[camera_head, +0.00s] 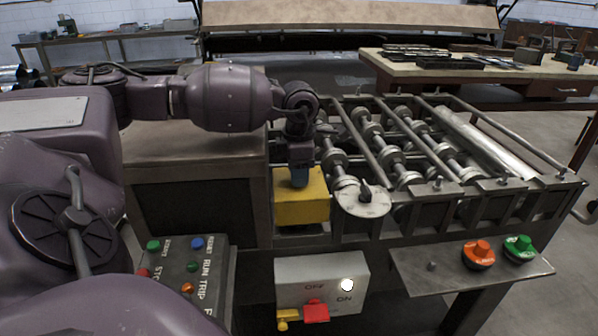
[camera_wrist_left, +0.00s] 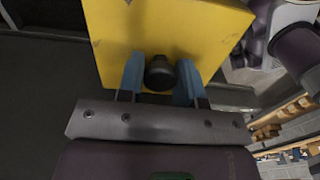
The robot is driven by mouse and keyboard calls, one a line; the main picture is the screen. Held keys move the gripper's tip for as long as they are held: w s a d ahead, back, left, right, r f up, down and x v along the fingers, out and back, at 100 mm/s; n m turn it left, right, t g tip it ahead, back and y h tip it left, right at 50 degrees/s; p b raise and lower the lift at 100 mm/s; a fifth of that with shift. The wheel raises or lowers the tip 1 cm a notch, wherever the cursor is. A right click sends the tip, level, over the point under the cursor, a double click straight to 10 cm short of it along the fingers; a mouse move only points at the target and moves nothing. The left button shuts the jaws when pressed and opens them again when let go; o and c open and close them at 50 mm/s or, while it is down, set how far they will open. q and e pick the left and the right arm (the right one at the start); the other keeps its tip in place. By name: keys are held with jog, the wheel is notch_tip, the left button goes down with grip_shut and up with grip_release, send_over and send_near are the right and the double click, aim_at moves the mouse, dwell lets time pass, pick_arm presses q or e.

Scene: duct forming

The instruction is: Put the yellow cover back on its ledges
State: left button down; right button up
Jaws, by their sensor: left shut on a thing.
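The yellow cover (camera_head: 302,205) is a box shape at the near left corner of the roller machine. It sits in front of the frame, beside the round metal disc; whether it rests on its ledges I cannot tell. My left gripper (camera_head: 299,178) is above the cover and points down. In the left wrist view my left gripper (camera_wrist_left: 160,78) has its blue fingers shut on the dark round knob (camera_wrist_left: 159,73) of the yellow cover (camera_wrist_left: 170,28). The ledges are hidden. My right gripper is not in view.
The roller machine (camera_head: 420,150) has several shafts and bars to the right. Below are a switch box (camera_head: 322,285) with a red handle, a shelf (camera_head: 470,268) with orange and green buttons, and a button panel (camera_head: 190,270) at left. A workbench (camera_head: 470,70) stands behind.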

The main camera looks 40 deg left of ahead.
pick_arm(q)
jog(key=shift+f+b, duration=0.45)
jog(key=shift+f, duration=0.55)
dwell(0.8)
jog(key=shift+s+d+f, duration=0.1)
jog(key=shift+f, duration=0.25)
jog(key=shift+s+r, duration=0.1)
jog(key=shift+r, duration=0.2)
dwell(0.4)
jog(key=shift+r+p, duration=0.4)
jog(key=shift+r, duration=0.45)
jog(key=shift+w+f+b, duration=0.2)
jog(key=shift+f+b, duration=0.2)
jog(key=shift+f, duration=0.3)
dwell(0.8)
jog(key=shift+s+f, duration=0.15)
jog(key=shift+f, duration=0.4)
jog(key=shift+r, duration=0.35)
jog(key=shift+r+p, duration=0.3)
jog(key=shift+r, duration=0.5)
